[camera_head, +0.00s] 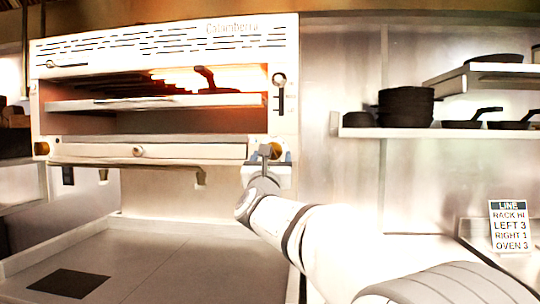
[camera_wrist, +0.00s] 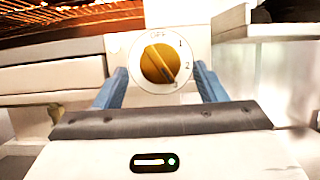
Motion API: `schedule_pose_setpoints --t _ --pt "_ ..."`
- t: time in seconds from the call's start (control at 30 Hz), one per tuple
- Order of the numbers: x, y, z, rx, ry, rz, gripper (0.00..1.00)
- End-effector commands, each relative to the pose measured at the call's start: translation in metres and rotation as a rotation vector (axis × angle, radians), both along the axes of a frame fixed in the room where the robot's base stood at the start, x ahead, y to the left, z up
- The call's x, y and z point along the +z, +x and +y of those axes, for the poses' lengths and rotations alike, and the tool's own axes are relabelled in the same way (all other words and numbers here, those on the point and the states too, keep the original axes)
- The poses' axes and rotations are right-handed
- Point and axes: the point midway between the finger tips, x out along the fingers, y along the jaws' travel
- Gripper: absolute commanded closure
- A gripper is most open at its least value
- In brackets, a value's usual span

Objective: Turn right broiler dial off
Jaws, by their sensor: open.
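The white broiler (camera_head: 150,40) fills the left of the head view. Its right dial (camera_wrist: 158,63) is a round yellow-orange knob on a white plate, with OFF marked at the top and 1, 2, 3 down the right side. The dial's dark pointer line slants to the lower right, by the 3. My gripper (camera_wrist: 160,72) is open, its blue fingers apart on either side of the dial. I cannot tell whether they touch it. In the head view my gripper (camera_head: 272,157) is at the broiler's lower right corner and mostly covers the dial.
The left dial (camera_head: 41,148) is at the broiler's lower left corner. A lever (camera_head: 280,92) is on the right front panel. A pan (camera_head: 206,80) sits inside on the rack. Stacked dark pans (camera_head: 405,106) stand on a right shelf. A sign (camera_head: 510,227) reads RIGHT 1.

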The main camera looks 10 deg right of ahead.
Motion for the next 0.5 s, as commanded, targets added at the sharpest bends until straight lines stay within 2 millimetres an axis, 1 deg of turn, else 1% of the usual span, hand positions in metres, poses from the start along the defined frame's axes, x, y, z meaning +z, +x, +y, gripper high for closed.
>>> schedule_pose_setpoints --t 0.03,0.13,0.4,0.43,0.5 --pt "0.0023 0.0051 -0.0020 -0.001 0.000 0.001 0.35" --pt "0.0046 0.0102 -0.0038 0.000 -0.001 0.000 0.35" --pt "0.0046 0.0120 -0.0041 0.001 -0.001 0.000 0.35" --pt "0.0046 0.0119 -0.0041 0.001 -0.001 0.000 0.36" --pt "0.0046 0.0119 -0.0041 0.001 -0.001 0.001 0.42"
